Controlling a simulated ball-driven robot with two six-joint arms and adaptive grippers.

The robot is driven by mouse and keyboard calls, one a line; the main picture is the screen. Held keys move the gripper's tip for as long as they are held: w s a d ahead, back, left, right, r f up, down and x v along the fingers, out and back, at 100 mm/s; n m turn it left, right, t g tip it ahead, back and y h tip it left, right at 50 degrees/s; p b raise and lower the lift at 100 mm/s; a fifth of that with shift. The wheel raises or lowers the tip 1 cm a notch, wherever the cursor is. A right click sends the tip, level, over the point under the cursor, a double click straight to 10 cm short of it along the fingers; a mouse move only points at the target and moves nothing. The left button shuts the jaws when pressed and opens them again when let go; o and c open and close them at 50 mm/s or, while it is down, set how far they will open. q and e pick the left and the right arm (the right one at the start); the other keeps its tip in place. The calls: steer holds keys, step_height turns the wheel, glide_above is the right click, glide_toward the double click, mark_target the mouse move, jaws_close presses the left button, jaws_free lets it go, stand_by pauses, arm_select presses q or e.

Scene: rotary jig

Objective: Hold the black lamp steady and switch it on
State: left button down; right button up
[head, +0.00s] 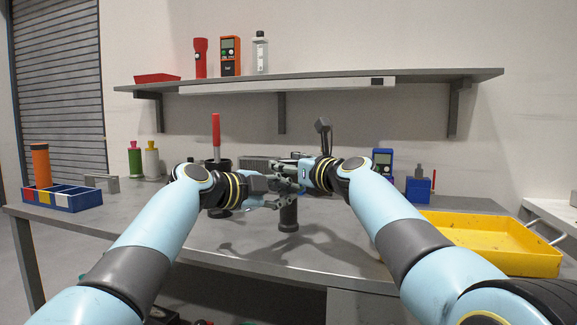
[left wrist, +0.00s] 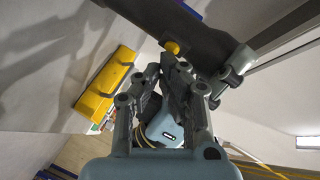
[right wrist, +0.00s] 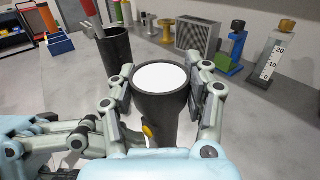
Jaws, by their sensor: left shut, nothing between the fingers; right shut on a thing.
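The black lamp (head: 288,217) stands upright over the grey table near the middle. In the right wrist view its round top (right wrist: 160,77) is plain white; I cannot tell if it is lit. My right gripper (head: 284,172) is shut on the lamp's upper part, a finger on each side. A yellow button on the lamp's side shows in the left wrist view (left wrist: 172,47) and, partly hidden, in the right wrist view (right wrist: 147,131). My left gripper (left wrist: 170,66) is shut and empty, fingertips right by the button; whether they touch is unclear.
A yellow tray (head: 490,243) lies at the right and a blue bin (head: 72,200) at the left. A black cup (right wrist: 116,52) stands behind the lamp. A shelf (head: 330,80) hangs above. The table front is clear.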

arm_select(q)
steer(key=shift+w, duration=0.25)
steer(key=shift+s, duration=0.1)
steer(key=shift+s+a, duration=0.1)
steer(key=shift+s, duration=0.5)
steer(key=s+a, duration=0.1)
steer(key=s, duration=0.5)
stand_by(0.4)
steer(key=shift+a, duration=0.1)
arm_select(e)
steer(key=o, duration=1.3)
arm_select(q)
steer(key=shift+w, duration=0.1)
